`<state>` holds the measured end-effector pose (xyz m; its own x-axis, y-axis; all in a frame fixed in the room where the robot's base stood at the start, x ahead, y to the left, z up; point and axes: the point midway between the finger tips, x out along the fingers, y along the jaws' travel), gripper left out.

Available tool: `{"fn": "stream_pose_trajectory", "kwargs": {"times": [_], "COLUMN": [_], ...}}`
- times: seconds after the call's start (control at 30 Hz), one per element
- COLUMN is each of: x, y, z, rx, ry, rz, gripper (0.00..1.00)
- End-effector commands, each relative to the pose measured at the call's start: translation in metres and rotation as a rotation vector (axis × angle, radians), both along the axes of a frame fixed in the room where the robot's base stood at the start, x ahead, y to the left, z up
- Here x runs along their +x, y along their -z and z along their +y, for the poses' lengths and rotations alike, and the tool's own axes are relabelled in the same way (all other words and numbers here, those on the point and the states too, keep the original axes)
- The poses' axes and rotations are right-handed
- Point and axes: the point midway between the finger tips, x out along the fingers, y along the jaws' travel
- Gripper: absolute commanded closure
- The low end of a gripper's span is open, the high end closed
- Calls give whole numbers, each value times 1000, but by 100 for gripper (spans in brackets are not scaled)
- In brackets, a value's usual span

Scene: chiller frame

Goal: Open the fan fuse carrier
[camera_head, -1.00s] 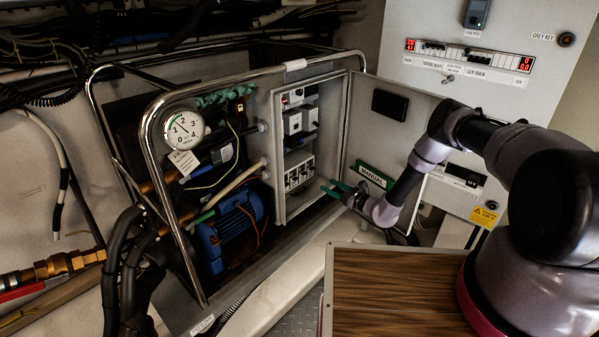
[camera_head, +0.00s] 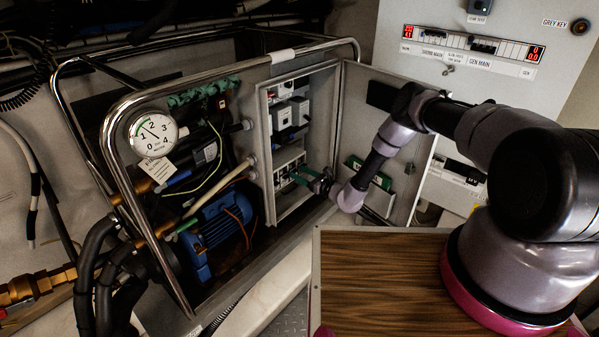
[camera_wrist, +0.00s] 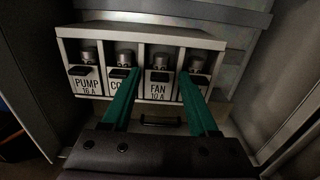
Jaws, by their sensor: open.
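The fan fuse carrier (camera_wrist: 158,82) is a white unit labelled FAN 10 A, with a black tab and a grey cap above it. It sits in a pale fuse block (camera_wrist: 140,32), between the carrier labelled CO… and a fourth carrier whose label is hidden. In the head view my gripper (camera_head: 298,175) is at the fuse block (camera_head: 289,164) inside the cabinet.
The pump carrier (camera_wrist: 86,80) is at the block's left end. The cabinet door (camera_head: 385,145) stands open on the right, beside my arm. A chrome tube rail (camera_head: 113,160) and a blue motor (camera_head: 215,232) are left of the cabinet. A wooden top (camera_head: 385,275) is in front.

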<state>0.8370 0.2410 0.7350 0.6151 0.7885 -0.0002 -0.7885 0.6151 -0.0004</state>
Motion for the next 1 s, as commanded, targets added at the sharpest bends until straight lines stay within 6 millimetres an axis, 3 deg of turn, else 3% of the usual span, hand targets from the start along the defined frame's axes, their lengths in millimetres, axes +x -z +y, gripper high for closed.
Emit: {"fn": "stream_pose_trajectory", "kwargs": {"times": [0.17,0.3,0.33,1.0], "x": [0,0,0,-3], "y": [0,0,0,6], "z": [0,0,0,-6], "rx": [0,0,0,96], "ry": [0,0,0,3], "rz": [0,0,0,-72], "gripper": [40,94,100,100]}}
